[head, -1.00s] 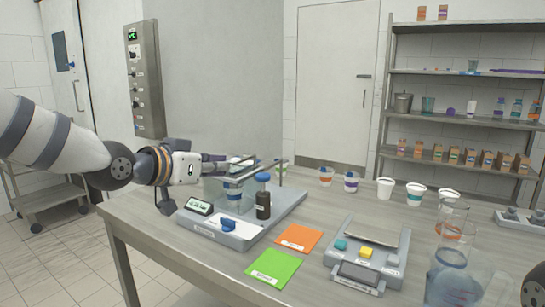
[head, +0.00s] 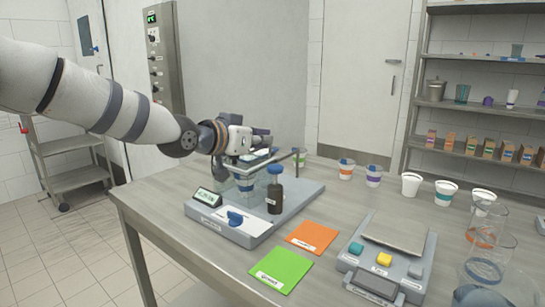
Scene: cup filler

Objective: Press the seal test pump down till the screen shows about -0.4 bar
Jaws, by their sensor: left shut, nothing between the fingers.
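The seal tester (head: 300,193) is a grey base near the left end of the table. It has a small tilted screen (head: 208,197) with a reading too small to make out. A dark upright cylinder with a blue top, apparently the pump (head: 275,194), stands on it. A clear chamber on the tester holds a cup (head: 245,182). A blue knob (head: 235,218) is at the front. My left gripper (head: 264,139) is shut and empty, above and behind the chamber, apart from the pump's blue top. My right gripper is out of view.
An orange card (head: 312,236) and a green card (head: 281,270) lie in front of the tester. A scale (head: 396,235) with coloured buttons is to the right. Several cups (head: 411,185) stand along the back. Clear jugs (head: 484,284) fill the right front.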

